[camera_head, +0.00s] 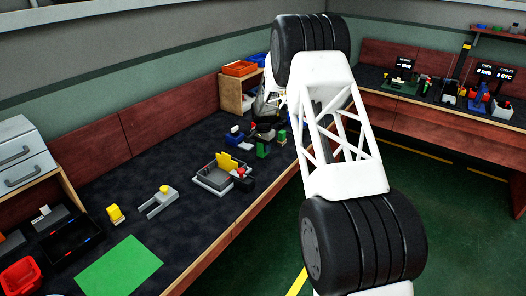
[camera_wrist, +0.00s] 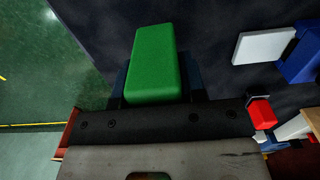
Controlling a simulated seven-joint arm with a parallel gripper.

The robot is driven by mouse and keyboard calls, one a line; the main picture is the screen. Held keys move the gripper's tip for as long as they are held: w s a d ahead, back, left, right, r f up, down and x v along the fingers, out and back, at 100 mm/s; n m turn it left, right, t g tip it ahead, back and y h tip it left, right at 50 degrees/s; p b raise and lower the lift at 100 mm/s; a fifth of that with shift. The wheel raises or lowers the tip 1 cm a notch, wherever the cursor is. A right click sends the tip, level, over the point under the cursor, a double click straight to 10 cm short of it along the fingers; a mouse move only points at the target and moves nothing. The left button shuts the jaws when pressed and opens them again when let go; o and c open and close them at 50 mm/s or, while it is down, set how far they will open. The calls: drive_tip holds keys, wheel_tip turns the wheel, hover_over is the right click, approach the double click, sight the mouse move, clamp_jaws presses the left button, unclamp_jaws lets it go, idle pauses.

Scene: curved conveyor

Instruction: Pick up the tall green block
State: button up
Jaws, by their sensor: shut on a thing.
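The tall green block (camera_wrist: 153,62) stands out between the two dark fingers of my gripper (camera_wrist: 156,84) in the wrist view. My gripper is shut on it, with a finger against each side. In the head view a green block (camera_head: 263,149) shows upright near the front edge of the dark bench, just below the dark end of my arm; the fingers are too small to make out there. I cannot tell whether the block touches the bench.
A grey tray with yellow parts (camera_head: 220,172) lies left of the block. A smaller green piece (camera_head: 282,136) is to the right. A flat green mat (camera_head: 119,268) lies at front left. The bench edge is near.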

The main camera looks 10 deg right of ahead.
drive_tip(key=s, duration=1)
drive_tip(key=s+r, duration=0.1)
drive_tip(key=s, duration=0.4)
drive_tip(key=shift+s, duration=0.15)
idle(0.5)
drive_tip(key=w+n, duration=0.5)
drive_tip(key=w, duration=0.1)
drive_tip(key=shift+w+a+r+n, duration=0.15)
drive_tip(key=shift+a+r+n, duration=0.15)
drive_tip(key=shift+a, duration=0.05)
idle(0.6)
